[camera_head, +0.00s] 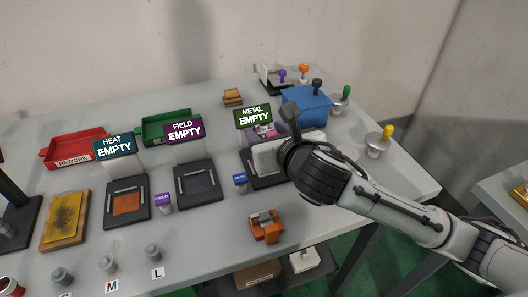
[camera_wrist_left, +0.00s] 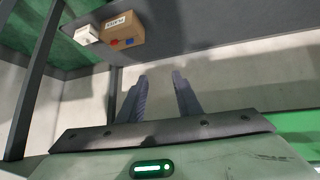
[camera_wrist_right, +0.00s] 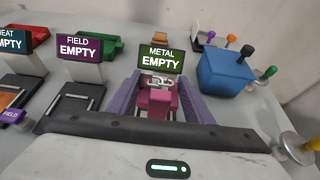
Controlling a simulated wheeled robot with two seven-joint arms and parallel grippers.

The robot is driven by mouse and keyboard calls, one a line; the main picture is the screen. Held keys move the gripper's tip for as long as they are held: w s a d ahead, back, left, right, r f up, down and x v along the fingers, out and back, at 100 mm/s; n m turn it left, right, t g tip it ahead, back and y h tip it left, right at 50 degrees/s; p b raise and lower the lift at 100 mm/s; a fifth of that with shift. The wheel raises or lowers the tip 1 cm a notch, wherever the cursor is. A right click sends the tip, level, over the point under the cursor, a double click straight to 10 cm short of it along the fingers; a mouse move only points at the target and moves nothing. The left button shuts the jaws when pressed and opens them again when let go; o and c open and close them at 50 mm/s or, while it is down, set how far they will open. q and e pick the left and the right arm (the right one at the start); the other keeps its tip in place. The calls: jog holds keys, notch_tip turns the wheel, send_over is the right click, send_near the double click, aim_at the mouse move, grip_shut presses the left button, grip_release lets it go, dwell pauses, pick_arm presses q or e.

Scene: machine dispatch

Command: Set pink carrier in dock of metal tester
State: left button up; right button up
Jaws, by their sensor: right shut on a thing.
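The metal tester's sign (camera_head: 254,116) reads METAL EMPTY, and its dark base (camera_head: 262,181) shows below my right gripper. The pink carrier (camera_wrist_right: 158,101) sits between the fingers of my right gripper (camera_wrist_right: 158,97), which is shut on it. A grey metal part lies on top of the carrier, just in front of the METAL sign (camera_wrist_right: 161,57). In the head view the gripper's body hides most of the dock, so I cannot tell whether the carrier touches it. My left gripper (camera_wrist_left: 160,77) is open and empty in the left wrist view.
The field tester (camera_head: 198,184) and heat tester (camera_head: 127,204) stand to the left. A blue bin (camera_head: 306,108) is close behind right, with colored-knob posts beyond. An orange carrier (camera_head: 265,226) and a blue-topped post (camera_head: 240,183) stand in front. Red and green trays line the back left.

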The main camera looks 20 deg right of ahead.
jog(key=shift+s+f, duration=0.15)
jog(key=shift+f, duration=3.65)
jog(key=o, duration=1.1)
jog(key=shift+r, duration=0.15)
jog(key=v, duration=1.2)
jog(key=shift+r, duration=0.4)
